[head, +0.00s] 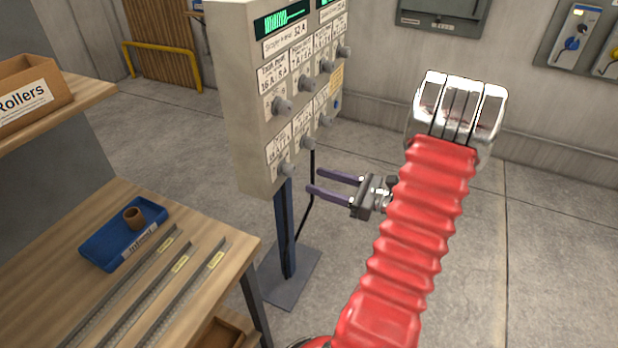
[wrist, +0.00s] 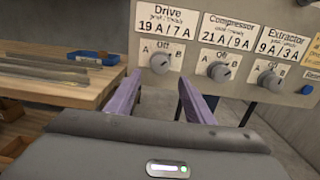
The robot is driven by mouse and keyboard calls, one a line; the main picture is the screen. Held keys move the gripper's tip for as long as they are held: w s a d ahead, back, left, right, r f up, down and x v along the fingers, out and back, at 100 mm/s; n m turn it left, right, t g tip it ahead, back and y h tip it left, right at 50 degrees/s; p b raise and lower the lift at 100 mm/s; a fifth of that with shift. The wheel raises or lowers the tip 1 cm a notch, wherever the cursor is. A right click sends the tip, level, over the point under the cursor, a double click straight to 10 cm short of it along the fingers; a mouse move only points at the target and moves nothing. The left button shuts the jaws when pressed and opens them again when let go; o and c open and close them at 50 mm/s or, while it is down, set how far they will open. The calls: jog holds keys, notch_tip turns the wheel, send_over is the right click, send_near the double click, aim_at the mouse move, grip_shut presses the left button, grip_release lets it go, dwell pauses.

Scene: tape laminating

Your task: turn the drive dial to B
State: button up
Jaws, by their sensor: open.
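The drive dial (wrist: 160,64) is a grey knob under the label "Drive 19 A / 7 A". Off is marked above it, A to its left and B to its right; its exact pointer direction is too small to tell. In the head view the dial (head: 287,169) is the lowest, nearest knob on the grey panel (head: 240,110). My gripper (head: 315,180) is open and empty, its two purple fingers pointing at the panel from the right. In the wrist view the fingertips (wrist: 160,82) lie either side of and a little below the dial, apart from it.
The compressor dial (wrist: 219,71) and extractor dial (wrist: 268,80) sit to the right in the same row. More knobs are above. A wooden bench (head: 190,300) with a blue tray (head: 100,245) and metal strips stands left. A post (head: 284,235) carries the panel.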

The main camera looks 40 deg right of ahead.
jog(key=v, duration=0.5)
jog(key=shift+s+d, duration=0.1)
jog(key=shift+s, duration=0.25)
dwell(0.3)
